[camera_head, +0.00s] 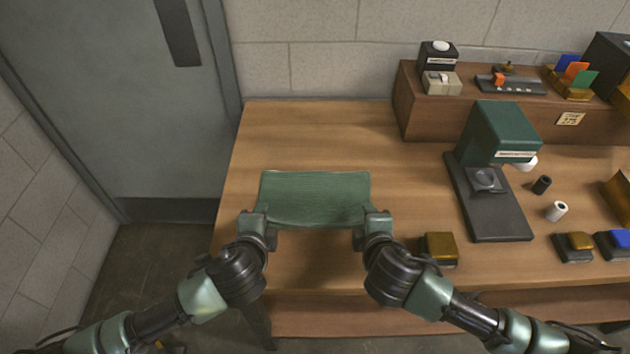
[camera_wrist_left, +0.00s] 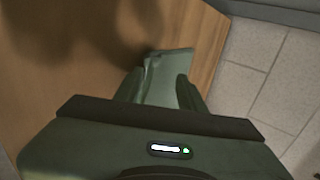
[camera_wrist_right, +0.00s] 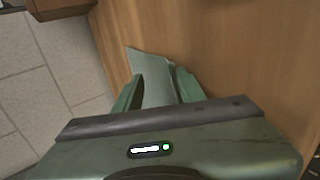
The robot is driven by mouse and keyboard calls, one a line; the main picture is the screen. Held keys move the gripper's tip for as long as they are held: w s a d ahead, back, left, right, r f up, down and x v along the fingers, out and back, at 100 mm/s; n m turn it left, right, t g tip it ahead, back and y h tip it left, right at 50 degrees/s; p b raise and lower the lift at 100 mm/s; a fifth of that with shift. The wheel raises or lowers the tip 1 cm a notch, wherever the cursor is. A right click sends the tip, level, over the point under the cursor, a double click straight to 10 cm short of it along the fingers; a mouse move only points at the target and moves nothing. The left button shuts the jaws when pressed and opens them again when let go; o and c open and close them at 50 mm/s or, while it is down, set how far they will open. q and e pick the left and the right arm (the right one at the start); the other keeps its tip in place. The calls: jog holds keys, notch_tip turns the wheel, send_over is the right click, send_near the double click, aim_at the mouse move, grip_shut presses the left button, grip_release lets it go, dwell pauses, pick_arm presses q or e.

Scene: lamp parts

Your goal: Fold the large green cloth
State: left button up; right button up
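The green cloth (camera_head: 315,198) lies as a flat, rather rectangular piece on the left part of the table, its long edges running left to right. My left gripper (camera_head: 255,217) is at its near left corner, and my right gripper (camera_head: 377,217) is at its near right corner. In the left wrist view the fingers stand apart, with a strip of cloth (camera_wrist_left: 170,68) between and beyond them. In the right wrist view the fingers are also apart, with cloth (camera_wrist_right: 150,68) showing between them. The gripper bodies hide the rest of the cloth there.
The wooden table (camera_head: 300,130) is bare behind the cloth. A green and black lamp-like device (camera_head: 490,195) stands to the right. A yellow-topped block (camera_head: 440,247) sits close to my right arm. A wooden shelf (camera_head: 420,115) with small items stands at the back right.

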dwell(0.3)
pick_arm(q)
jog(key=s+r, duration=0.6)
jog(key=r, duration=0.3)
pick_arm(e)
jog(key=s+r, duration=0.6)
jog(key=r, duration=0.3)
pick_arm(q)
jog(key=shift+s, duration=0.15)
pick_arm(e)
jog(key=shift+s, duration=0.15)
